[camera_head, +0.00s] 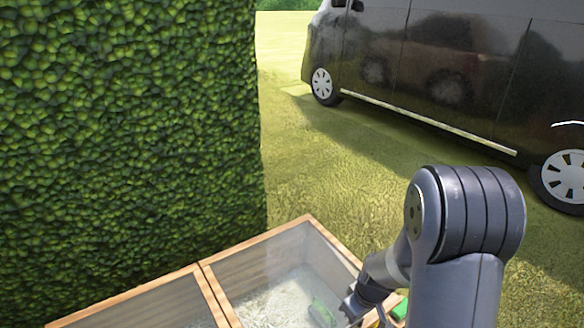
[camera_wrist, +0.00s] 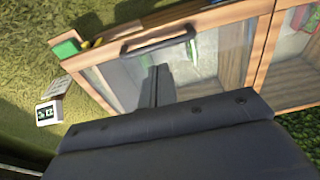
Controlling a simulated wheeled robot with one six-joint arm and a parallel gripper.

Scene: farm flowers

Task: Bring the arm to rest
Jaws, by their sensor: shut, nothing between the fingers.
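My arm rises at the lower right of the head view and bends down over the right end of a wooden-framed, glass-topped box (camera_head: 214,290). My gripper (camera_wrist: 157,84) shows in the wrist view with its fingers together and nothing between them. It is above the glass of the same box (camera_wrist: 262,52), close to a dark bar handle (camera_wrist: 158,47) on the frame. I cannot tell whether it touches the box. In the head view the fingertips are hard to make out.
A tall green hedge (camera_head: 130,130) stands on the left behind the box. A dark van (camera_head: 440,70) is parked at the back right. Open grass (camera_head: 340,165) lies between them. A small white device (camera_wrist: 46,112) is on the grass beside the box. A green block (camera_wrist: 65,48) is at the box's corner.

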